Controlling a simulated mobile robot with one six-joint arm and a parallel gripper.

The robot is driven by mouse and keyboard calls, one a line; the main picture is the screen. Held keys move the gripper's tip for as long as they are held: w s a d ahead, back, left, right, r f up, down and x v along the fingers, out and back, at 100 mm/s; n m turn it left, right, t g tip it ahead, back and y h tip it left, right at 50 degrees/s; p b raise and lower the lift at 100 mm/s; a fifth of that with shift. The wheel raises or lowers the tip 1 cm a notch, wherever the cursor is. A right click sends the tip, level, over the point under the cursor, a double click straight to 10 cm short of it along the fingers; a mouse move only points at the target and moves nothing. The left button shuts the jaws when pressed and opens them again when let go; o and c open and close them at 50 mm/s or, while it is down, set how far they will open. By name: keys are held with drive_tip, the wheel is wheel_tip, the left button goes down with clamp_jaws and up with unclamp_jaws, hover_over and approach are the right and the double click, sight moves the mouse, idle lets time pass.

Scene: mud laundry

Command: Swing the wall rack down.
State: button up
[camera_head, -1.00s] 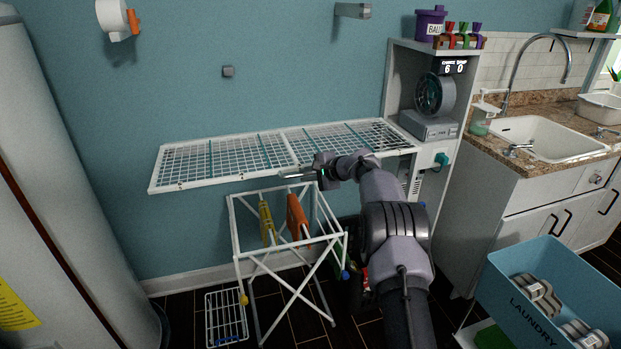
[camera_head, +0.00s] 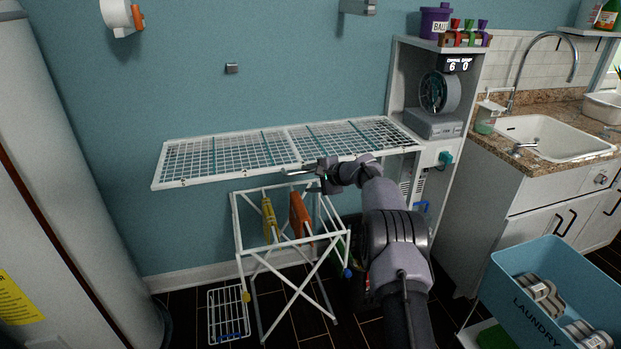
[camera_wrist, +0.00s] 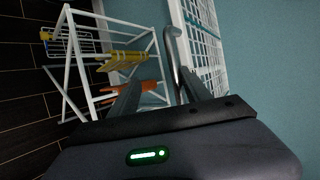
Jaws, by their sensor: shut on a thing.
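The wall rack (camera_head: 228,158) is a white wire-grid panel with teal bars, standing out from the blue wall, close to level. It also shows in the wrist view (camera_wrist: 202,45). A grey metal bar handle (camera_wrist: 173,62) shows near the rack's front edge in the wrist view. My gripper (camera_head: 290,171) is at the middle of the rack's front edge. In the wrist view my gripper (camera_wrist: 158,92) has its fingers on either side of the handle's lower end and is shut on it. The exact contact is partly hidden by the fingers.
A white folding drying stand (camera_head: 290,240) with yellow and orange items stands below the rack. A small wire basket (camera_head: 228,312) is on the floor. A shelf cabinet (camera_head: 393,85) stands at the rack's right end. A blue laundry bin (camera_head: 530,300) is at front right.

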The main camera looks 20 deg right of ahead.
drive_tip(key=shift+s+f, duration=0.1)
drive_tip(key=shift+f, duration=0.2)
drive_tip(key=p+v, duration=0.3)
drive_tip(key=v, duration=1.4)
drive_tip(key=shift+r, duration=0.4)
drive_tip(key=shift+d, duration=0.15)
drive_tip(key=s+a+r+n+g, duration=0.25)
drive_tip(key=s+a+r, duration=0.35)
drive_tip(key=s+a, duration=0.45)
drive_tip(key=s+a+r+n+g, duration=0.1)
drive_tip(key=s+a+r+n, duration=0.4)
drive_tip(key=s+a, duration=0.5)
drive_tip(key=s+f+n+h, duration=0.1)
drive_tip(key=s+n, duration=0.1)
drive_tip(key=s, duration=1)
drive_tip(key=s+f+n+g+h, duration=0.1)
drive_tip(key=s+f+h, duration=0.1)
drive_tip(key=s, duration=0.9)
drive_tip(key=shift+s+a+f+n, duration=0.15)
drive_tip(key=shift+s+a+n, duration=0.2)
drive_tip(key=shift+s+a, duration=0.1)
